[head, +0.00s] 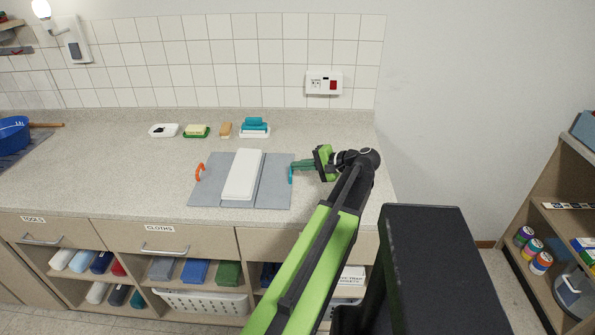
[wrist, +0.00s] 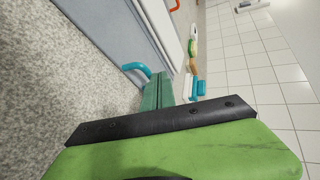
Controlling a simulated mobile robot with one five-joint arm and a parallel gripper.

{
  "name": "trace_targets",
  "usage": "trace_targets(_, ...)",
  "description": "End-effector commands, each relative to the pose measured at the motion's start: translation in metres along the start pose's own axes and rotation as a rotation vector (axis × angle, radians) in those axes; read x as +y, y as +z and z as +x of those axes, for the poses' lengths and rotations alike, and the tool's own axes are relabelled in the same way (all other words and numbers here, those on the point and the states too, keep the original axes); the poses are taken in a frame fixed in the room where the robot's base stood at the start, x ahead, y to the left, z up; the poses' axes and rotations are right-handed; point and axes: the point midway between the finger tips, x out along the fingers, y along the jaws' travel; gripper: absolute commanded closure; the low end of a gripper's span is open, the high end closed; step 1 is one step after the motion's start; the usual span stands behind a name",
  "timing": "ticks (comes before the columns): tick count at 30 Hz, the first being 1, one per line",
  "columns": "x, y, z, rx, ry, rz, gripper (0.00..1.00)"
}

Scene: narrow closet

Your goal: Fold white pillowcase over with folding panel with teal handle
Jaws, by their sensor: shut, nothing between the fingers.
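The white pillowcase (head: 243,174) lies as a long narrow strip on the grey folding board (head: 275,188) on the counter. The board's right panel carries the teal handle (head: 290,174), and its left panel carries an orange handle (head: 199,172). Both side panels look flat. My gripper (head: 296,166) is shut and empty, its fingertips close beside the teal handle on its right. In the wrist view the green fingers (wrist: 158,92) are together, with the teal handle (wrist: 136,68) just past their tips. I cannot tell whether they touch it.
Behind the board stand a white dish (head: 163,130), a green dish with a yellow block (head: 196,131), a brown block (head: 225,129) and a stack of teal items (head: 255,125). A blue pan (head: 14,133) is at the far left. The counter left of the board is clear.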

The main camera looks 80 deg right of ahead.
Motion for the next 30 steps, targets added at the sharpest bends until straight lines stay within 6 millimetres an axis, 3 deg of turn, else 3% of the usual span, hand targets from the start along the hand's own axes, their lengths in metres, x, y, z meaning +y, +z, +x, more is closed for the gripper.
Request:
trace_targets(16, 0.001, 0.002, 0.004, -0.007, 0.002, -0.003, 1.0)
trace_targets(20, -0.006, 0.003, 0.001, -0.008, 0.002, -0.004, 1.0)
trace_targets(26, -0.046, 0.005, -0.015, -0.015, 0.002, -0.007, 1.0)
trace_targets(30, -0.034, 0.002, -0.053, -0.011, 0.002, -0.004, 1.0)
